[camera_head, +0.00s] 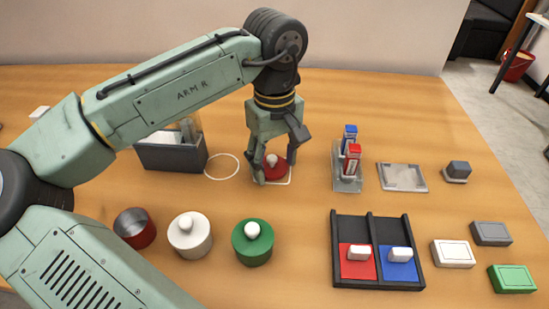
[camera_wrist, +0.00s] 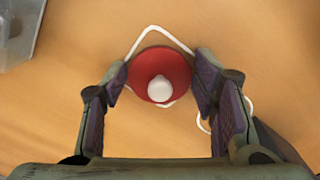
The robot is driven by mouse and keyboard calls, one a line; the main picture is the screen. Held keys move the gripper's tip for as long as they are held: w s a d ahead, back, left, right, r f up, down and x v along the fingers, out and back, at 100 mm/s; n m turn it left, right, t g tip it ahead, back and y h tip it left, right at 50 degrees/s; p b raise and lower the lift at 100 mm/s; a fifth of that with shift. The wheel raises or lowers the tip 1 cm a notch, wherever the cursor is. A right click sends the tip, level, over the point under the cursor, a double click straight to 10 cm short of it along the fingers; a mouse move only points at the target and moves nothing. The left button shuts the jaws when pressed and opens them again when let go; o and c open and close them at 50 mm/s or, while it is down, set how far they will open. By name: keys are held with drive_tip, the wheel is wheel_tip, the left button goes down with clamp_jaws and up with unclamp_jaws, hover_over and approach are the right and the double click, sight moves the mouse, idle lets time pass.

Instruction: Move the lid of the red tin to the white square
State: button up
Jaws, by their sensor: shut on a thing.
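The red lid (camera_head: 274,166) has a white knob and is at the white square (camera_head: 284,184), an outline on the table. In the wrist view the lid (camera_wrist: 148,59) lies between the two fingertips of my gripper (camera_wrist: 162,76), which is shut on its rim. Corners of the white square (camera_wrist: 180,43) show past the lid's edge. My gripper (camera_head: 275,160) points down over the square. I cannot tell whether the lid touches the table. The red tin (camera_head: 135,237) stands open at the front left.
A white tin (camera_head: 190,243) and a green tin (camera_head: 253,250), both lidded, stand beside the red tin. A white circle (camera_head: 209,177) and a dark grey bin (camera_head: 172,157) are left of my gripper. A rack (camera_head: 347,182) with red and blue items and a divided black tray (camera_head: 378,285) are right.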

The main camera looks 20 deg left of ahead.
sight(275, 161)
drive_tip(key=o, duration=0.9)
drive_tip(key=shift+f, duration=0.1)
drive_tip(key=shift+c, duration=0.2)
wheel_tip(275, 161, up, 12)
drive_tip(key=shift+r+b, duration=0.2)
drive_tip(key=shift+b, duration=0.25)
